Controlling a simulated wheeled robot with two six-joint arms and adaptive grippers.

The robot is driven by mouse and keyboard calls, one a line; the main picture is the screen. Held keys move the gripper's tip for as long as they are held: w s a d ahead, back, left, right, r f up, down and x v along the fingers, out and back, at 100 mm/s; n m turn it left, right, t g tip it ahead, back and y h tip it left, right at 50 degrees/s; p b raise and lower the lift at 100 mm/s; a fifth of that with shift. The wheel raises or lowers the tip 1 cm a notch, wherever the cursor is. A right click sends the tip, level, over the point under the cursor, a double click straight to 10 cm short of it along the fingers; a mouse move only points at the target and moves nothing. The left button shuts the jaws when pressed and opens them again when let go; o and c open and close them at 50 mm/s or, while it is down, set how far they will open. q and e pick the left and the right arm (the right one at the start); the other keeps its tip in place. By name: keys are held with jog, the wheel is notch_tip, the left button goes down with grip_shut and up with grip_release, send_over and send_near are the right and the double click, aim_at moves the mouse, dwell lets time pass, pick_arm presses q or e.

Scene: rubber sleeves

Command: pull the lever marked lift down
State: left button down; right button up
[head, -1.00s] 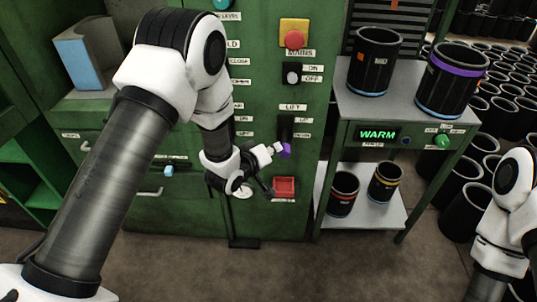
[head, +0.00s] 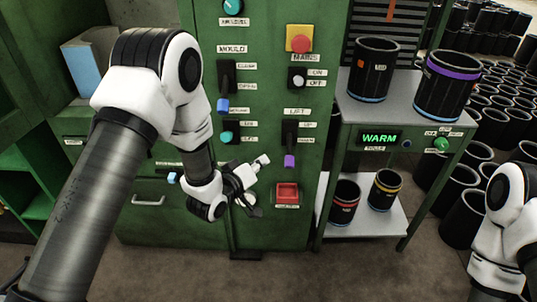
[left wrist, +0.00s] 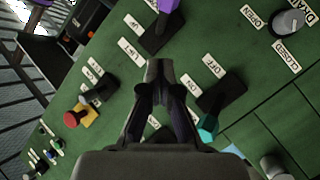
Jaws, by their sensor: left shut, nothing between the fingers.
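The lift lever has a purple knob (head: 289,161) and a black mounting plate (head: 289,131) under the LIFT label (head: 295,111) on the green panel. The knob hangs at the lower end of the plate, below the lower label, so the lever points down. The same purple knob (left wrist: 168,5) shows at the top edge of the left wrist view. My left gripper (head: 263,160) is shut and empty, left of the knob and apart from it. Its closed fingertips (left wrist: 160,66) also show in the wrist view. My right gripper is out of view.
A mould lever with a blue knob (head: 222,106) and a teal-knobbed lever (head: 226,137) are left of the lift lever. A cart (head: 400,110) with black sleeves stands at right.

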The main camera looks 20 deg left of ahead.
pick_arm(q)
jog(key=s, duration=0.3)
jog(key=s+a, duration=0.1)
jog(key=s, duration=0.1)
jog(key=shift+f, duration=0.15)
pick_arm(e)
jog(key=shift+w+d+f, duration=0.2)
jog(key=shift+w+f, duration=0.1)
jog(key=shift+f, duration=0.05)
